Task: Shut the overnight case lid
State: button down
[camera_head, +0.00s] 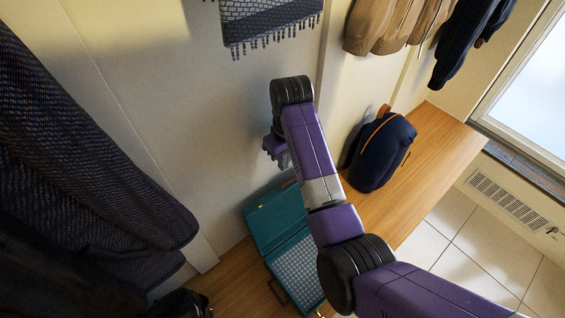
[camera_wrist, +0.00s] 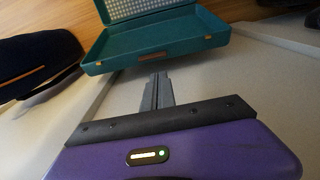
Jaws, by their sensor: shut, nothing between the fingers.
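The overnight case is teal and stands open on the wooden bench. In the head view its lid (camera_head: 273,217) is raised on the wall side, and its base (camera_head: 296,268) has a pale patterned lining. My arm hides the right part of the case. In the wrist view the inside of the lid (camera_wrist: 150,42) faces me, with the lined base (camera_wrist: 140,8) beyond it. My gripper (camera_head: 283,160) is above the case near the wall, apart from the lid. Its fingers are shut and empty, and they point towards the lid's edge in the wrist view (camera_wrist: 159,76).
A navy backpack (camera_head: 382,152) with a tan strap sits on the bench (camera_head: 437,137), right of my arm. Dark coats (camera_head: 90,160) hang at the left. A grey fringed scarf (camera_head: 270,22) and tan jackets (camera_head: 392,25) hang above. A dark item (camera_head: 182,303) is at the bottom left.

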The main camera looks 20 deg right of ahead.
aim_at(283, 183)
jog(key=f, duration=0.8)
jog(key=shift+w+a+f, duration=0.1)
jog(key=shift+w, duration=0.2)
jog(key=shift+s, duration=0.1)
